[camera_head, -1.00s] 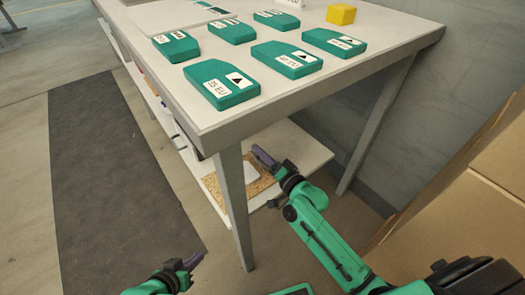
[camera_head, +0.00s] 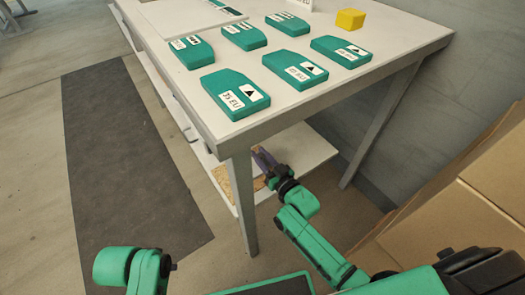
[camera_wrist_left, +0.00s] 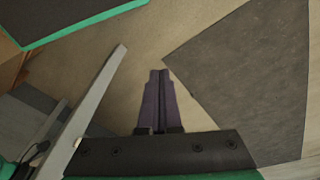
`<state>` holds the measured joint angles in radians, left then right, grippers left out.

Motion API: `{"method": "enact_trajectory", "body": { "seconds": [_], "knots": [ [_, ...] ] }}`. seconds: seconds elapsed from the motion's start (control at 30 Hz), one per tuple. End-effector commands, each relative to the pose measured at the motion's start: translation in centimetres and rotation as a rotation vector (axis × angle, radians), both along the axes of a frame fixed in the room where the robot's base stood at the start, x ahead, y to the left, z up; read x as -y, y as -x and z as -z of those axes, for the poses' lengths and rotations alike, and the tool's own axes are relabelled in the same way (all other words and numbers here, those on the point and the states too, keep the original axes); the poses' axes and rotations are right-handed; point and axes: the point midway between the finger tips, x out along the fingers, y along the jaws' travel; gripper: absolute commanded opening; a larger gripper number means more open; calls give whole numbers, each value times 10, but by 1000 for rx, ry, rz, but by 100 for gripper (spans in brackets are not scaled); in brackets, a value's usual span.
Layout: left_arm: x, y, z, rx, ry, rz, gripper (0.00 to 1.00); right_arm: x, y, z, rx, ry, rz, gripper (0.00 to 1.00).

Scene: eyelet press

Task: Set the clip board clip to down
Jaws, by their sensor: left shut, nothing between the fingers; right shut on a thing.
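A brown board (camera_head: 224,180), which looks like the clip board, lies on the lower shelf behind the near table leg. The leg and my right arm hide much of it, and its clip cannot be made out. My right gripper (camera_head: 262,158) reaches in under the table top at this board. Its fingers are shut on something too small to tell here. My left gripper (camera_head: 174,267) is low over the floor at the lower left, away from the table. In the left wrist view its purple fingers (camera_wrist_left: 160,100) are shut with nothing between them.
The white table (camera_head: 310,97) carries several green labelled blocks (camera_head: 235,92) and a yellow cube (camera_head: 350,19). Its near leg (camera_head: 243,205) stands just left of my right gripper. Cardboard boxes (camera_head: 470,215) stand at the right. A dark mat (camera_head: 125,165) lies on open floor at left.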

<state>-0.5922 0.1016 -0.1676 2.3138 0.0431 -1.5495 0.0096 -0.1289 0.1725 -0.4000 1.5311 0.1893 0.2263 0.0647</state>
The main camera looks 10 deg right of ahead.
Motion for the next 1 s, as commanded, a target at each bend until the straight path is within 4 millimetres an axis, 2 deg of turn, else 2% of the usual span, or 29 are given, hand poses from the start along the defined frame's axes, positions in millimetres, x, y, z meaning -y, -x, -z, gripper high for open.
{"method": "enact_trajectory", "body": {
  "seconds": [0.3,0.83,0.87,0.9,0.93,1.0],
  "knots": [
    [0,-1,9,-4,-3,-2,0,-4,2,5,47,122,0,0],
    [0,-2,10,-3,-3,-2,0,-4,2,7,56,148,0,0],
    [0,-2,10,-3,-3,-2,0,-4,2,7,56,148,0,37],
    [0,-2,10,-3,-3,-2,0,-4,2,7,56,148,0,52],
    [0,-2,10,-3,-3,-2,0,-4,2,7,56,148,0,57],
    [0,-2,10,-2,-3,-2,0,-4,2,6,57,148,0,57]
  ]
}}
